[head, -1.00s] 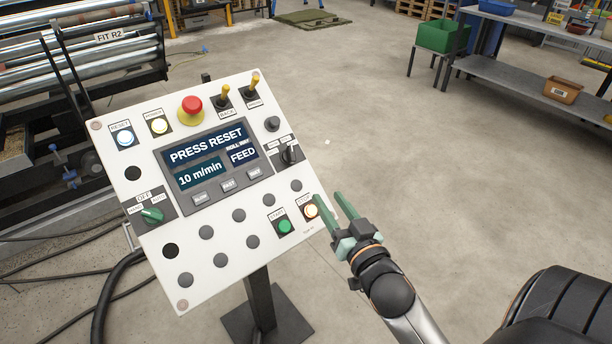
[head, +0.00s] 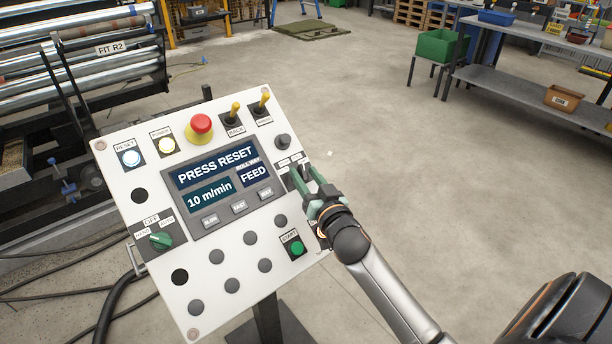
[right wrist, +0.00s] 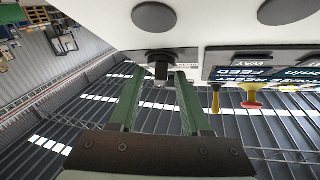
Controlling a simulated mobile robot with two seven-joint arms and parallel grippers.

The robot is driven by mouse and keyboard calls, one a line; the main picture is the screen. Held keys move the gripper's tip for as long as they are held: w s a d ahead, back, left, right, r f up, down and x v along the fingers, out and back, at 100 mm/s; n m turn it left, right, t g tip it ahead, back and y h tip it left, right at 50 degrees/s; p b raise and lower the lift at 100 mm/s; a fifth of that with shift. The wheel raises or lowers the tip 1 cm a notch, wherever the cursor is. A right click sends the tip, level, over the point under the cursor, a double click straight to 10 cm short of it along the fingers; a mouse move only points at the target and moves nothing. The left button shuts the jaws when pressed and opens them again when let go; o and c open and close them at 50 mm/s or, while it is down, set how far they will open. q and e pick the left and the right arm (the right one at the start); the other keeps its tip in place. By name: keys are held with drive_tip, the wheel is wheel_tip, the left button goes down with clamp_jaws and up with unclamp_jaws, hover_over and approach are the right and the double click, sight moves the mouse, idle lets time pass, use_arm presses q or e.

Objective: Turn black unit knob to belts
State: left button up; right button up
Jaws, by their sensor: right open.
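The black unit knob (right wrist: 161,70) sits on a dark plate near the right edge of the white control panel (head: 185,278). My right gripper (head: 304,173) is at this knob, its green fingers pointing at the panel. In the right wrist view, my right gripper (right wrist: 161,76) is open, with one fingertip on each side of the knob and small gaps visible. In the head view the fingers partly hide the knob and its labels, so its setting cannot be read. The panel screen (head: 215,165) reads "PRESS RESET", "10 m/min" and "FEED". My left gripper is not in view.
A green selector (head: 160,240) is at the panel's left. A red stop button (head: 201,124) and yellow-tipped toggles (head: 236,108) stand out along the top. The green start button (head: 297,248) is below my right gripper. Open floor (head: 420,200) lies to the right.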

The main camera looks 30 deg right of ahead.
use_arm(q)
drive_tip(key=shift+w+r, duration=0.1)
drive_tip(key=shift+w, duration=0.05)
use_arm(e)
clamp_jaws()
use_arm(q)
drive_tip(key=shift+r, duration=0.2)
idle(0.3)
